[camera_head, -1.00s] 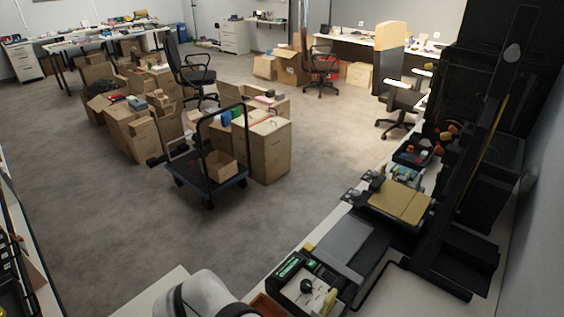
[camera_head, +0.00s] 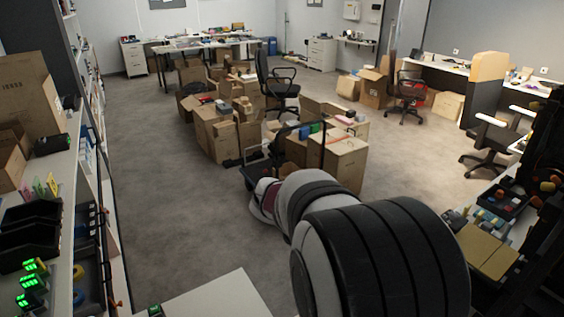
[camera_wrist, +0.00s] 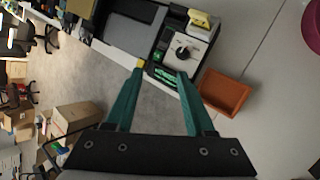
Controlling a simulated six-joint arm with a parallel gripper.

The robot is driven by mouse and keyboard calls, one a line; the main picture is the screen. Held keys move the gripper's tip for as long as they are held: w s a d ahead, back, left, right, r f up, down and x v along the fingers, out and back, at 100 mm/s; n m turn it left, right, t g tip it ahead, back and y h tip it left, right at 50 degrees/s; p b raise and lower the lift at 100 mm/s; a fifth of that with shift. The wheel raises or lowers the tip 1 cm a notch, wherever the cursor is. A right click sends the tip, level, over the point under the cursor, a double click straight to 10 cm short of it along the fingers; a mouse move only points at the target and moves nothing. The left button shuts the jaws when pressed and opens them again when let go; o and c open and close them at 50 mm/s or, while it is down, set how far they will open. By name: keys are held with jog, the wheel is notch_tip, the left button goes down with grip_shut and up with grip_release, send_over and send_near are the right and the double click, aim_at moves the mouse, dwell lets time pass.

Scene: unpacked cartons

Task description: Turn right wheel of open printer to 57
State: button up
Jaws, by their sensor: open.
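In the wrist view, a black machine with a grey plate (camera_wrist: 130,32) lies at the top. Beside the plate is a white panel with a black round knob (camera_wrist: 182,53), and a green lit display (camera_wrist: 165,76) sits near it. I cannot tell for sure whether this is the open printer, and no number reads clearly. My gripper (camera_wrist: 160,72) has two teal fingers, open and empty, pointing toward the panel. The knob lies beyond the right fingertip, with no contact visible. In the head view my arm hides the gripper and this machine.
An orange tray (camera_wrist: 226,92) lies right of the fingers in the wrist view. A gold plate (camera_head: 472,243) shows on the right bench in the head view. A shelf (camera_head: 60,215) with black bins stands left. Boxes (camera_head: 345,160) and a black cart stand on the floor beyond.

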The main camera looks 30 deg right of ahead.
jog(key=w+d+f+n+h, duration=0.2)
jog(key=d+f+n, duration=0.15)
jog(key=d, duration=0.45)
jog(key=w+d+f+n+h, duration=0.2)
jog(key=d+n, duration=0.3)
jog(key=d, duration=0.4)
jog(key=w+d+f+n+h, duration=0.2)
jog(key=d+f+n+h, duration=0.15)
jog(key=d, duration=0.45)
jog(key=shift+g+y, duration=0.3)
jog(key=shift+y, duration=0.25)
jog(key=x, duration=1.5)
jog(key=shift+s+d+r, duration=0.1)
jog(key=shift+r, duration=0.15)
grip_shut()
